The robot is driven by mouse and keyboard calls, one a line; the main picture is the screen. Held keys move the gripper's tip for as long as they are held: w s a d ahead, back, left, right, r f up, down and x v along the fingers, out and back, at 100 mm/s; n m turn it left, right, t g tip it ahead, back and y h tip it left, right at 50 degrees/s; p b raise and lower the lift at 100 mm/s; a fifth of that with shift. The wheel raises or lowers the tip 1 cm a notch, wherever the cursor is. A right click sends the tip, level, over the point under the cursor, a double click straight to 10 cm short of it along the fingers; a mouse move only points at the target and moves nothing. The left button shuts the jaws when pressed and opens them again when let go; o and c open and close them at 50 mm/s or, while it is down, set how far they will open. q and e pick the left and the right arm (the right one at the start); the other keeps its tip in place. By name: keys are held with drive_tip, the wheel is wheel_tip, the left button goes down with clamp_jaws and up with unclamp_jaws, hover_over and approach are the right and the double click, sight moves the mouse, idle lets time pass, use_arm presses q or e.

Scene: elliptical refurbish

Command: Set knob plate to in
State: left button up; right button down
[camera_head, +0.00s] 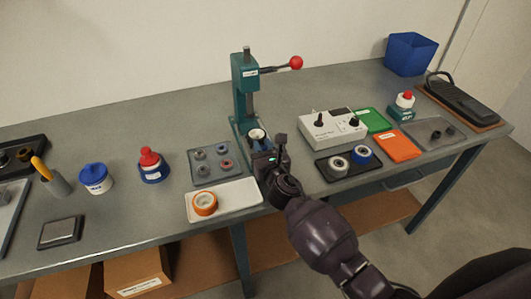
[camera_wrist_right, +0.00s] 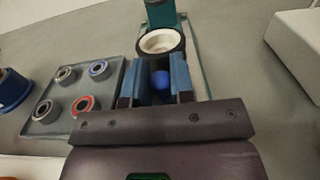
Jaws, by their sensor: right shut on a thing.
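The teal arbor press (camera_head: 244,95) stands at the back middle of the table. At its base is a plate carrying a dark round holder with a white ring (camera_head: 257,135), which also shows in the right wrist view (camera_wrist_right: 161,42). A blue round knob (camera_wrist_right: 160,83) sits on the near side of this holder. My right gripper (camera_head: 262,158) is in front of the press, its fingers either side of the knob and shut on it. The gripper hides the knob in the head view. My left gripper is not in view.
A grey tray with several bearings (camera_head: 217,164) and a white tray with an orange ring (camera_head: 229,202) lie close left of my right gripper. A dark tray with two rolls (camera_head: 334,174) and a white control box (camera_head: 331,130) are on its right. The press lever ends in a red ball (camera_head: 296,62).

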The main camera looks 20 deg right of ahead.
drive_tip(key=c, duration=1)
unclamp_jaws()
drive_tip(key=s, duration=1)
drive_tip(key=shift+s+d, duration=0.15)
drive_tip(key=shift+s, duration=0.25)
drive_tip(key=shift+c, duration=0.2)
